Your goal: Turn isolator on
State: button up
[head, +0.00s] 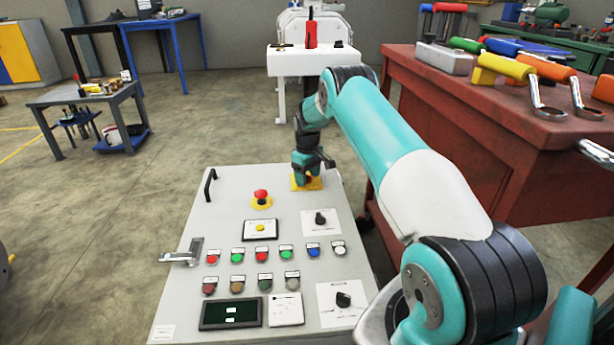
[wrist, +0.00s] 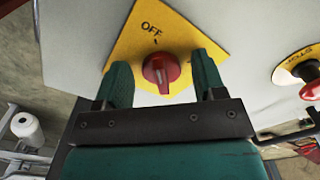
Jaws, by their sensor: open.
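The isolator is a red rotary knob (wrist: 161,70) on a yellow plate (wrist: 185,32) marked OFF. In the wrist view the knob's grip bar stands about upright in the picture, close to the OFF mark. My gripper (wrist: 162,88) is open, with one green finger on each side of the knob. I cannot tell whether either finger touches it. In the head view my gripper (head: 307,176) is over the yellow plate (head: 297,186) near the panel's far right corner, and hides most of the knob.
The grey panel (head: 190,315) carries a red emergency stop (head: 261,196), also at the wrist view's right (wrist: 310,88), plus buttons and a black selector (head: 320,219). A door handle (head: 184,255) sticks out left. A red bench (head: 450,150) with tools stands close at the right.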

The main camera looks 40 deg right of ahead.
jog(key=c, duration=0.8)
jog(key=shift+c, duration=0.2)
jog(key=shift+r+m, duration=0.1)
jog(key=shift+m, duration=0.2)
jog(key=m+p, duration=0.2)
jog(key=shift+a+m, duration=0.1)
jog(key=shift+m, duration=0.2)
jog(key=m, duration=0.2)
jog(key=m+p, duration=0.1)
jog(key=m, duration=0.2)
jog(key=shift+w+a, duration=0.1)
jog(key=shift+a, duration=0.1)
jog(key=m+p, duration=0.1)
jog(key=m, duration=0.4)
jog(key=shift+w+a, duration=0.1)
jog(key=shift+w, duration=0.05)
jog(key=m, duration=0.4)
jog(key=shift+w+a+m, duration=0.15)
jog(key=shift+w+m, duration=0.05)
jog(key=shift+m, duration=0.1)
